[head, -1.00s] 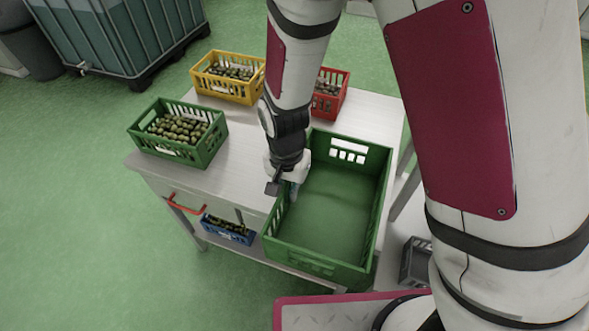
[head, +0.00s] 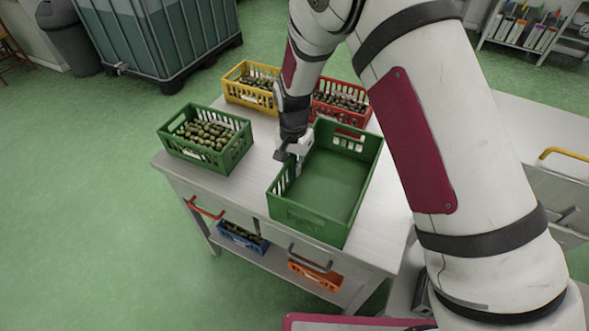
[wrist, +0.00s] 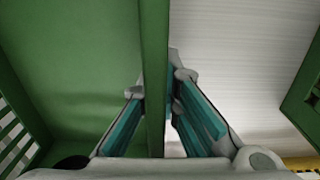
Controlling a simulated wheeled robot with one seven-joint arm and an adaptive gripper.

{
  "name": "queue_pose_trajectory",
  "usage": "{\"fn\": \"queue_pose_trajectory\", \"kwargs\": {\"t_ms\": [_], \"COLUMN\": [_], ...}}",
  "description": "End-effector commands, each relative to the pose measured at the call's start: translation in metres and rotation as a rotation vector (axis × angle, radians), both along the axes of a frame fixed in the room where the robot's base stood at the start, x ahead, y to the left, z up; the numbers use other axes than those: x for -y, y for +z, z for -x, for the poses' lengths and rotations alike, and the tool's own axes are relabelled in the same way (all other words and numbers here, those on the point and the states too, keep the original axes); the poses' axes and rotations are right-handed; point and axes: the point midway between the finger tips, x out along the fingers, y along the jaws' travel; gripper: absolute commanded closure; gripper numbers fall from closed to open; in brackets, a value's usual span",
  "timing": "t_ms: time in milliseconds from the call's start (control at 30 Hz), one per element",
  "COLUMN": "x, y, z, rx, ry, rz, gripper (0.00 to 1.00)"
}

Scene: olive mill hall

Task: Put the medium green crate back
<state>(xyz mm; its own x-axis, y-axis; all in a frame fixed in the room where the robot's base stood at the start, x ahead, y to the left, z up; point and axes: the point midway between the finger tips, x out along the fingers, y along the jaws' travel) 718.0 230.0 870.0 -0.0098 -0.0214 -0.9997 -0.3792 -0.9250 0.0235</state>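A large empty green crate (head: 317,214) is upright at the front right of the table. I cannot tell whether its base touches the tabletop. My gripper (head: 297,158) is at its left wall; in the wrist view that wall (wrist: 154,60) runs between the two teal-padded fingers, which are closed on it. A smaller green crate (head: 197,162) full of olives stands at the table's left, apart from my gripper. Which of the two is called medium, the pictures do not say.
The table (head: 245,180) also bears a yellow crate (head: 245,95) and a red crate (head: 365,117) of olives at the back. A blue crate (head: 238,238) and an orange crate (head: 318,277) are below. The tabletop between the two green crates is clear.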

Motion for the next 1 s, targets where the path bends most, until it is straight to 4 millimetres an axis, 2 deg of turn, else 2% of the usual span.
{"fn": "queue_pose_trajectory", "kwargs": {"t_ms": [133, 500, 600, 633, 1000], "x": [-0.001, -0.001, -0.001, -0.001, -0.001], "y": [-0.011, -0.015, -0.015, -0.015, -0.009], "z": [-0.001, -0.001, -0.001, -0.001, -0.001], "rx": [0.004, 0.004, 0.004, 0.004, 0.006], "ry": [0.000, 0.000, 0.000, 0.000, 0.000], "rz": [-0.002, -0.002, -0.002, -0.002, -0.003], "gripper": [1.00, 1.00, 0.77, 0.75, 0.75]}}
